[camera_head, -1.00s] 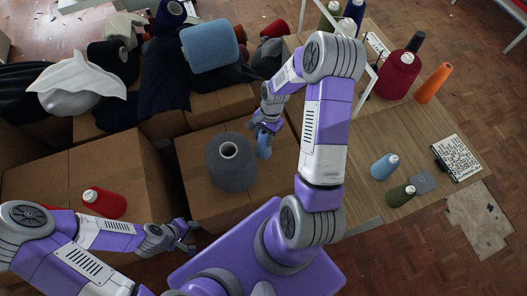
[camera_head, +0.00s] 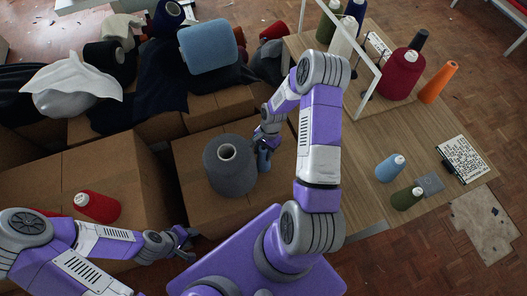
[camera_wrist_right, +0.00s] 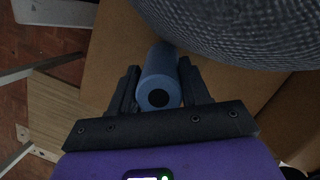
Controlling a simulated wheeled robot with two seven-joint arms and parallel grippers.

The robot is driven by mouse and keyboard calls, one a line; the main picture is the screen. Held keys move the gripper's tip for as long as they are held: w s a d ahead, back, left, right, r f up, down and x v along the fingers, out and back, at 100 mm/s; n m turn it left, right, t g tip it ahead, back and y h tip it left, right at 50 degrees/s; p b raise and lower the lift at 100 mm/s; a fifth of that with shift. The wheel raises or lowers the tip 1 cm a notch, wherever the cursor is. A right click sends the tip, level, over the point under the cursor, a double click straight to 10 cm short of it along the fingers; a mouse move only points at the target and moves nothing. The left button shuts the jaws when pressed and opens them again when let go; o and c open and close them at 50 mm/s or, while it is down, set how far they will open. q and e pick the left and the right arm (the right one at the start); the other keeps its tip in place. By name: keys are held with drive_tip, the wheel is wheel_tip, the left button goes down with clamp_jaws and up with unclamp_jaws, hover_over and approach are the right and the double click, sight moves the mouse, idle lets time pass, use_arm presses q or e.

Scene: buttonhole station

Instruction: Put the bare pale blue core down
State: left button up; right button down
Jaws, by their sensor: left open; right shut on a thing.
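The bare pale blue core (camera_head: 263,158) is between the fingers of my right gripper (camera_head: 264,146), over the cardboard box that bears the grey yarn cone. In the right wrist view the core (camera_wrist_right: 159,80) is a blue tube with a dark hole in its end, and the right gripper (camera_wrist_right: 160,98) is shut on it. Whether the core touches the box top is hard to tell. My left gripper (camera_head: 184,241) is open and empty, low at the left, beside the box edge.
A big grey yarn cone (camera_head: 230,172) stands on the box (camera_head: 200,207), close left of the core. A red cone (camera_head: 97,206) lies on the left box. The wooden table (camera_head: 368,155) at right holds a light blue cone (camera_head: 390,168), a green cone (camera_head: 407,198) and a printed card (camera_head: 462,158).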

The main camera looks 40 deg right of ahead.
drive_tip(key=shift+f, duration=0.2)
drive_tip(key=c, duration=0.5)
unclamp_jaws()
drive_tip(key=shift+r, duration=0.1)
